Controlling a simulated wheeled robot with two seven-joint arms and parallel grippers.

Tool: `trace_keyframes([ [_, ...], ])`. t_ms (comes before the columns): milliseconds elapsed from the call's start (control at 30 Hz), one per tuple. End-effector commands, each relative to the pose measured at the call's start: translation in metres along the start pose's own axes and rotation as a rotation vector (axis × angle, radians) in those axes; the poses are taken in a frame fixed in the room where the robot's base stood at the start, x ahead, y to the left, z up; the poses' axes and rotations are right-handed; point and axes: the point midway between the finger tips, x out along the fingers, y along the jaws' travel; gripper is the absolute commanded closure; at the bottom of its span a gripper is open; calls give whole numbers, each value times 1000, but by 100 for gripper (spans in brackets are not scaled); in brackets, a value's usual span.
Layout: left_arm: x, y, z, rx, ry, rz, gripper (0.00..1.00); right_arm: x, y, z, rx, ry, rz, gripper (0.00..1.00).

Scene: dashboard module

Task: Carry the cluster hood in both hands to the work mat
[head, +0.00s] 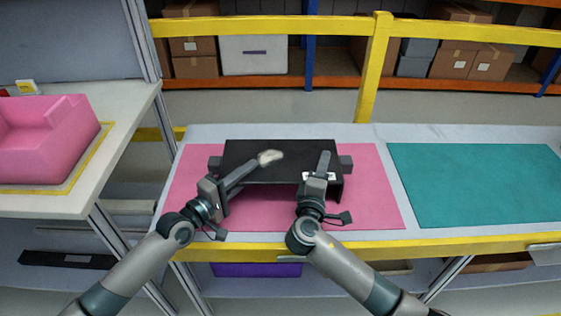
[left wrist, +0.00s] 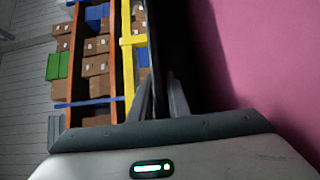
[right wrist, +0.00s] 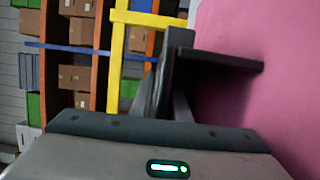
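The cluster hood (head: 290,150) is a black, flat-topped piece with grey side tabs, over the pink mat (head: 380,210). I cannot tell whether it touches the mat. A teal mat (head: 475,185) lies bare to its right. My left gripper (head: 262,160) reaches over the hood's left half, with a pale patch at its tip. My right gripper (head: 323,157) is at the hood's right front. In the right wrist view the fingers (right wrist: 166,95) close on a black wall of the hood (right wrist: 215,60). In the left wrist view the fingers (left wrist: 162,90) are close together at a dark panel.
A pink moulded part (head: 45,140) sits on a side table at the left. A yellow rail (head: 372,70) stands behind the bench, with shelves of boxes (head: 455,50) beyond. A purple bin (head: 255,270) is under the bench. The teal mat is clear.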

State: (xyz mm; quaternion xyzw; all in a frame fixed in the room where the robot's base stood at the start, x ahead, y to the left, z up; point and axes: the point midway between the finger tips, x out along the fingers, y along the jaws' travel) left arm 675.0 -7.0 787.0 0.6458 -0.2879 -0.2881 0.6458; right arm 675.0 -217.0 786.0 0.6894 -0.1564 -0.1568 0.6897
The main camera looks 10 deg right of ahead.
Motion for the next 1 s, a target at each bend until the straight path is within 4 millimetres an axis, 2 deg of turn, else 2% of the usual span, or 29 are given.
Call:
trace_keyframes([
  [67,0,0,0,0,0,0,100,0,0,0,0,0,0,100],
  [567,0,4,0,0,0,1,100,0,4,0,0,0,0,100],
  [1000,0,35,0,1,0,2,100,0,34,0,0,1,1,100],
])
